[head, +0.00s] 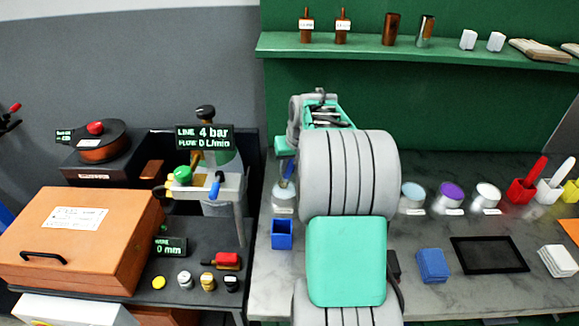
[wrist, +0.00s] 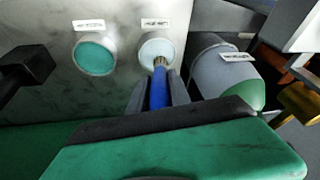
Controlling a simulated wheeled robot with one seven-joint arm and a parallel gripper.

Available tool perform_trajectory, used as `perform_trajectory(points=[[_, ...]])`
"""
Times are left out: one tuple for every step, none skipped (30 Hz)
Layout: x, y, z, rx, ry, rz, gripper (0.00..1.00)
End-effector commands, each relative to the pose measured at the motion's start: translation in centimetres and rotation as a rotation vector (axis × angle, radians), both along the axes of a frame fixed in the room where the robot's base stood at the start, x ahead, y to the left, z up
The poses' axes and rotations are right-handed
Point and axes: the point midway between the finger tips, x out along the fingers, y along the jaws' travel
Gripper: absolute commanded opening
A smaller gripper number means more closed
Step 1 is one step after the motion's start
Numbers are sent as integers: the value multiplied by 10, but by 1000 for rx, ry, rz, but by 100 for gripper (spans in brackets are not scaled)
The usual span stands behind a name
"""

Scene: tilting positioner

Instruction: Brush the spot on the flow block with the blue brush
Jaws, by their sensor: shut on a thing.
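My gripper (wrist: 160,84) is shut on the blue brush (wrist: 157,96), whose handle sits between the two dark fingers. The brush's tan bristle tip points at the mouth of a pale, labelled jar (wrist: 151,48); I cannot tell whether it touches or dips in. In the head view the blue brush (head: 288,169) shows above that jar (head: 283,201), partly hidden by my arm. I take the grey fitting with green, yellow and blue parts beside the pressure display to be the flow block (head: 232,186). I cannot make out a spot on it.
A teal-topped jar (wrist: 95,54) stands beside the pale one. An empty blue cup (head: 281,236) stands at the bench's left edge. Jars with blue, purple (head: 449,197) and white tops stand right of my arm. An orange case (head: 85,240) fills the left front.

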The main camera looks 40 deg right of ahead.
Motion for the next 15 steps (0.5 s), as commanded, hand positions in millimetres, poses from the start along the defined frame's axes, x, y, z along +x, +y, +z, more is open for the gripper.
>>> perform_trajectory(points=[[0,0,-1,0,0,0,0],[0,0,-1,0,0,0,0],[0,0,-2,0,0,0,0],[0,0,-2,0,0,0,0],[0,0,-3,0,0,0,0],[0,0,-3,0,0,0,0],[0,0,-4,0,0,0,0],[0,0,-4,0,0,0,0],[0,0,-4,0,0,0,0],[0,0,-5,0,0,0,0],[0,0,-5,0,0,0,0],[0,0,-6,0,0,0,0],[0,0,-6,0,0,0,0],[0,0,-6,0,0,0,0],[0,0,-7,0,0,0,0]])
